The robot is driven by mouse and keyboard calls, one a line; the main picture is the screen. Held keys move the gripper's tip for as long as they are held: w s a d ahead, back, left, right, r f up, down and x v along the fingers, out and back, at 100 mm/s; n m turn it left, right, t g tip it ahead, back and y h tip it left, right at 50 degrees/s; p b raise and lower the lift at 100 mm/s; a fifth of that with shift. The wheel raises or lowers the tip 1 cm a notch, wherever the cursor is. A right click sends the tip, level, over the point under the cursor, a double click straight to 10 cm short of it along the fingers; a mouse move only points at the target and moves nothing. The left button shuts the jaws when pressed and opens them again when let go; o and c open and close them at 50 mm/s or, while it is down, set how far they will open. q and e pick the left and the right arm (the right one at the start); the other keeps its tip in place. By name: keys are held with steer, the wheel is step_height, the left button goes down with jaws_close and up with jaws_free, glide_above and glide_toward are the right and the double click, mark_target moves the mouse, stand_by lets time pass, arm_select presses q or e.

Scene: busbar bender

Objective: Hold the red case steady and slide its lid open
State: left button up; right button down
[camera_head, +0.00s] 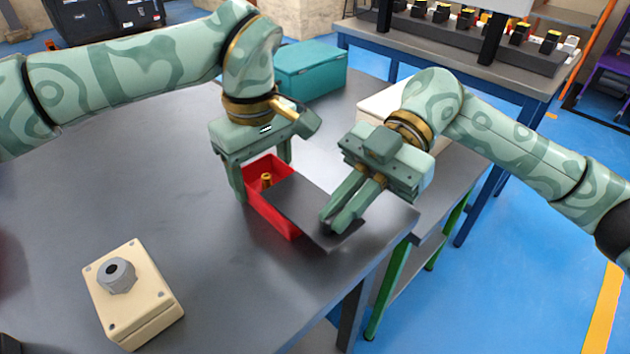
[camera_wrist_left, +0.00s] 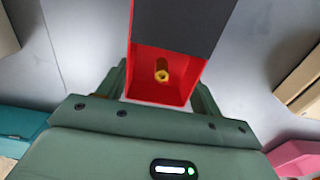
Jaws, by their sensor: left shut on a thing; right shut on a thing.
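The red case (camera_head: 271,212) stands on the grey table with its left part open. A brass-coloured piece (camera_head: 266,180) shows inside; it also shows in the left wrist view (camera_wrist_left: 161,70). The dark grey lid (camera_head: 308,208) is slid toward the right and sticks out past the case; it shows at the top of the left wrist view (camera_wrist_left: 183,22). My left gripper (camera_head: 262,180) is shut on the case (camera_wrist_left: 158,92), with a finger on each side. My right gripper (camera_head: 335,222) is shut on the lid near its right end; the exact contact is partly hidden by the fingers.
A beige box with a grey knob (camera_head: 133,292) stands at the front left of the table (camera_head: 130,190). A teal box (camera_head: 312,70) and a pale box (camera_head: 381,101) stand behind the arms. The table's right edge lies close to the lid. The table's left middle is clear.

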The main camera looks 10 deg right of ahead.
arm_select(q)
steer(key=shift+a, duration=0.1)
arm_select(e)
steer(key=shift+s+d, duration=0.5)
steer(key=shift+s, duration=0.25)
steer(key=c, duration=1.5)
jaws_free()
steer(key=shift+w, duration=0.1)
steer(key=v, duration=1.2)
